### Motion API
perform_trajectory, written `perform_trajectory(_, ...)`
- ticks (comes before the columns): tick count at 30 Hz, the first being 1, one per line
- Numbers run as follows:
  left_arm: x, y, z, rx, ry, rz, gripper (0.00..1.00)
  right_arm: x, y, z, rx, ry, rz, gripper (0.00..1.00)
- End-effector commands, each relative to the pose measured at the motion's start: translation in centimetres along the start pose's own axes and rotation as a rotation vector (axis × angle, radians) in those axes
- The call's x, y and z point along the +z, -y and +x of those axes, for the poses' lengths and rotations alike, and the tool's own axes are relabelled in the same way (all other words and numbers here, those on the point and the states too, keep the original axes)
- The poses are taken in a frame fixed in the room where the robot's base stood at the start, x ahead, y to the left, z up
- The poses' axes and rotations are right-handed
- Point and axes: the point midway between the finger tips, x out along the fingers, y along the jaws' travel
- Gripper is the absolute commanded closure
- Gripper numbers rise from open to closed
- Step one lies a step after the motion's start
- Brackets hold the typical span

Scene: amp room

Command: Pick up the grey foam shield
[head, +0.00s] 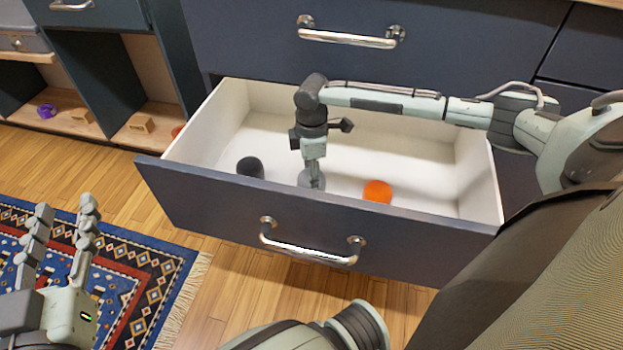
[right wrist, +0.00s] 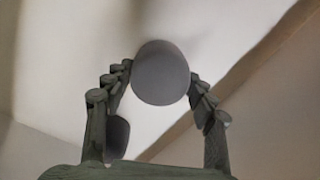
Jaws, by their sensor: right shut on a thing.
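The grey foam shield (right wrist: 160,65) is a small rounded piece between the two fingers of my right gripper (right wrist: 160,76) in the right wrist view. In the head view the grey shield (head: 306,181) shows low in the open drawer, partly hidden by the fingers of my right gripper (head: 314,174), which points down and is shut on it. I cannot tell whether the shield touches the drawer floor. My left gripper (head: 62,222) is open and empty over the rug, outside the drawer.
The open drawer (head: 400,140) has white walls and a dark front with a metal handle (head: 312,250). A black foam piece (head: 250,167) lies left of the grey one, an orange piece (head: 377,191) right. Low shelves (head: 150,125) with small objects stand at the left.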

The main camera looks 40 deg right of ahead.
Motion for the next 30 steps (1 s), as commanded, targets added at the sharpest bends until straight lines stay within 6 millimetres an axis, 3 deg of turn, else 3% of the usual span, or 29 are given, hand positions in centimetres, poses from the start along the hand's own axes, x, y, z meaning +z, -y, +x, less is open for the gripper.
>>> perform_trajectory(9, 0.1, 0.1, 0.0, -0.001, 0.013, 0.002, 0.62, 0.0, 0.0, -0.6, 0.001, 0.0, 0.0, 0.55)
perform_trajectory(21, 7.2, 3.7, -2.0, -0.074, 0.373, 0.047, 0.62, 0.0, -0.1, -7.3, 0.002, -0.001, 0.0, 0.55)
perform_trajectory(30, 9.9, 5.2, -3.6, -0.106, 0.517, 0.058, 0.62, 0.0, -0.1, -10.0, 0.0, 0.0, 0.001, 0.55)
